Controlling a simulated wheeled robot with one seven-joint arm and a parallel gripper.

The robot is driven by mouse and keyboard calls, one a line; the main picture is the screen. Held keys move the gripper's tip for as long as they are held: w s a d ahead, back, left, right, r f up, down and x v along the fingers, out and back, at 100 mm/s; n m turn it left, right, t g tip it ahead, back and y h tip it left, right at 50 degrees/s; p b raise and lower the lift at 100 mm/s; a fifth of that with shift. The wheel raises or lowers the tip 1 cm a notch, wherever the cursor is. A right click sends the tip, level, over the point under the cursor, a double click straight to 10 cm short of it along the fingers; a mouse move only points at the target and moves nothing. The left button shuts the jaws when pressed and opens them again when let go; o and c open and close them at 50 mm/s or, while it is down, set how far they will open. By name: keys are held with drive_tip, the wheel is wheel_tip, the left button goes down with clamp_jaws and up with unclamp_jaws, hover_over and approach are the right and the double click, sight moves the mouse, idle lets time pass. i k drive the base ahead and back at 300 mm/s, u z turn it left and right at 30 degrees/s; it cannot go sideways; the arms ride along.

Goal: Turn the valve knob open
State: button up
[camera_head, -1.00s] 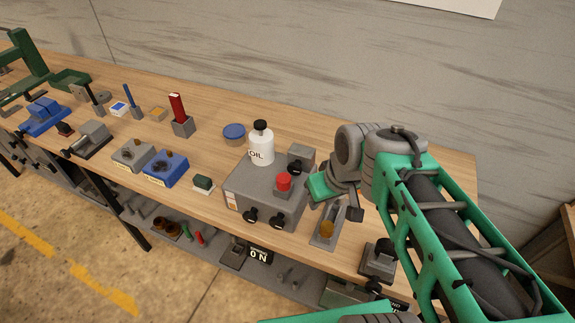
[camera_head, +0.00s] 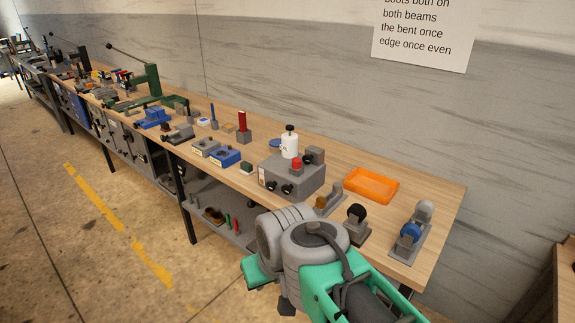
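I cannot tell for sure which part is the valve knob. A grey machine box (camera_head: 290,175) stands near the right part of the bench, with black knobs on its front (camera_head: 286,189), a red button (camera_head: 296,163) and a white bottle on top (camera_head: 289,146). To its right are a brass-coloured knob on a grey mount (camera_head: 321,202), a round black knob on a grey block (camera_head: 357,212) and a blue round part on a grey fixture (camera_head: 411,231). My gripper (camera_head: 270,288) is in front of the bench, low in the picture, touching none of these. Its fingers are mostly hidden by my wrist.
An orange tray (camera_head: 372,184) lies at the back right of the wooden bench (camera_head: 435,195). Blue and grey blocks (camera_head: 224,156), a red upright piece (camera_head: 243,125) and a green press (camera_head: 150,83) stand further left. The floor in front is clear.

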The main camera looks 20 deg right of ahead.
sight(307, 159)
drive_tip(key=u, duration=0.5)
drive_tip(key=i, duration=0.75)
drive_tip(key=u, duration=0.4)
drive_tip(key=i, duration=0.8)
drive_tip(key=z, duration=0.85)
drive_tip(key=i, duration=0.7)
drive_tip(key=z, duration=0.75)
drive_tip(key=i, duration=0.5)
drive_tip(key=u, duration=0.05)
